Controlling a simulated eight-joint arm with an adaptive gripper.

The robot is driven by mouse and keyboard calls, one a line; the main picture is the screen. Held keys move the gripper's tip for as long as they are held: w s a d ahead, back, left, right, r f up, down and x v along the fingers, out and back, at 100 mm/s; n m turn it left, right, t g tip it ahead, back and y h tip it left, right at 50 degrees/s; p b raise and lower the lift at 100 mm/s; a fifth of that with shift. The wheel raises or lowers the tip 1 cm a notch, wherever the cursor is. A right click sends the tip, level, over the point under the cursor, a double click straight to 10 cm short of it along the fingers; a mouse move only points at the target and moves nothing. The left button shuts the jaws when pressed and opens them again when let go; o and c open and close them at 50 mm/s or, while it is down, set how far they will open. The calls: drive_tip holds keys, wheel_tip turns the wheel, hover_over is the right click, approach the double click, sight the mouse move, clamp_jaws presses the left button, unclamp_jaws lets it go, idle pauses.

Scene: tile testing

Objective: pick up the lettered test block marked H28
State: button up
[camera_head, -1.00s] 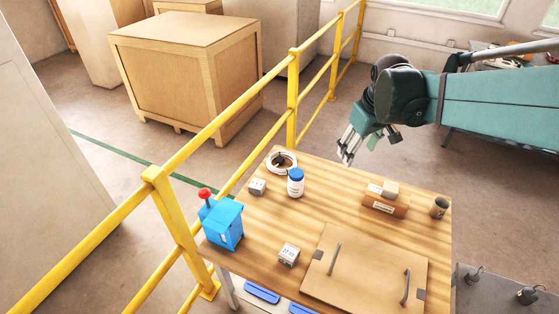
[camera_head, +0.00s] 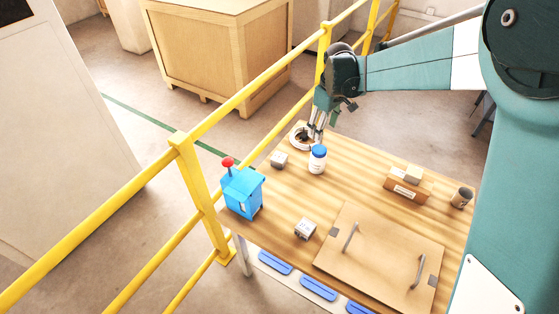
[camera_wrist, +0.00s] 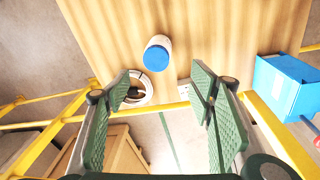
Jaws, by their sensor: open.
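Three small pale blocks are on the wooden table (camera_head: 345,185). One block (camera_head: 279,160) sits near the back left edge, one block (camera_head: 305,229) near the front, and one block (camera_head: 413,172) on a brown box at the right. Dark marks show on the front block, but I cannot read H28 on any of them. My gripper (camera_head: 316,130) is open and empty above the table's back left corner, close to the white bottle. In the wrist view its fingers (camera_wrist: 160,82) are spread, and the right finger partly hides a pale block (camera_wrist: 198,83).
A white bottle with blue lid (camera_head: 317,160) and a white ring (camera_head: 300,137) stand near my gripper. A blue box with red knob (camera_head: 242,192) is at the left edge. A handled board (camera_head: 380,255), brown box (camera_head: 405,188) and dark cup (camera_head: 462,197) lie rightward. A yellow railing (camera_head: 240,95) borders the table.

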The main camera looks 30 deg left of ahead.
drive_tip(key=a+f+n, duration=0.2)
drive_tip(key=a+f, duration=0.6)
drive_tip(key=a, duration=0.1)
drive_tip(key=n+g+h, duration=0.1)
drive_tip(key=n, duration=0.1)
hover_over(279, 157)
wheel_tip(279, 157, down, 8)
drive_tip(key=shift+d+f, duration=0.1)
drive_tip(key=shift+d, duration=0.05)
drive_tip(key=shift+f, duration=1.2)
drive_tip(key=shift+f, duration=0.1)
drive_tip(key=shift+f+b, duration=0.75)
drive_tip(key=shift+f, duration=1.8)
drive_tip(key=shift+c, duration=0.4)
